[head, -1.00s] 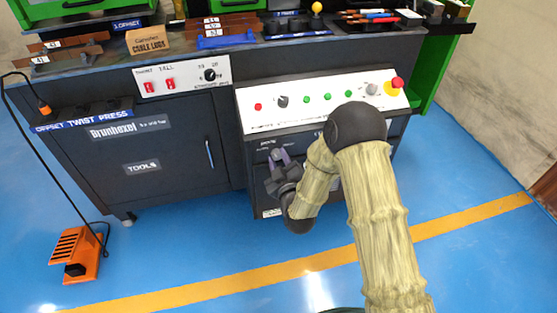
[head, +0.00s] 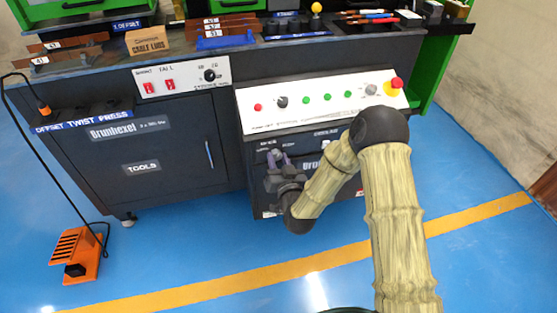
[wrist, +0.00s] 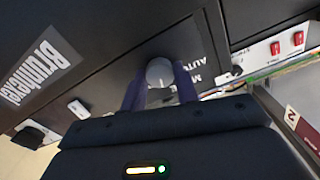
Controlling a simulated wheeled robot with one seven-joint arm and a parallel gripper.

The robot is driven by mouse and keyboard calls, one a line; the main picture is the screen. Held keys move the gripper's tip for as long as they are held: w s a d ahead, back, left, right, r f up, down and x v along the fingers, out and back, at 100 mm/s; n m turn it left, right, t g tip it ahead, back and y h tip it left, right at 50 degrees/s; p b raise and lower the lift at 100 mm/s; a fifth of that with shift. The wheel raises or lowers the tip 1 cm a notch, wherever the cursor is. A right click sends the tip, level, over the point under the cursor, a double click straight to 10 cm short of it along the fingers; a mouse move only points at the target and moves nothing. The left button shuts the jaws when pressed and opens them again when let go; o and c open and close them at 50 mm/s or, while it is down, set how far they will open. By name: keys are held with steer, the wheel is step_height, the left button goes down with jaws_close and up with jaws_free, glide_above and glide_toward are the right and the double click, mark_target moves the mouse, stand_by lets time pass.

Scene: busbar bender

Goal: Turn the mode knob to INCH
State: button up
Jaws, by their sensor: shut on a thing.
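The mode knob is a round grey knob (wrist: 160,72) on the dark front panel, in the middle of the wrist view. My gripper (wrist: 160,88) has its two purple fingers on either side of the knob and is shut on it. Partly legible lettering, ending in AUTO, shows just right of the knob. Which mark the knob points at cannot be told. In the head view my gripper (head: 279,157) is at the lower dark panel under the white control strip, and the knob is hidden there.
The white control strip (head: 315,118) with small buttons and a red emergency button (head: 396,83) is just above my gripper. A cabinet door (head: 150,160) stands to the left. An orange foot pedal (head: 77,256) lies on the open blue floor.

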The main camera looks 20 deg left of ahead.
steer(key=m, duration=0.5)
steer(key=shift+f+m+p, duration=0.15)
steer(key=shift+m+p, duration=0.2)
steer(key=shift+m, duration=0.05)
steer(key=o, duration=1)
steer(key=shift+p+v, duration=3.4)
steer(key=shift+v, duration=5.3)
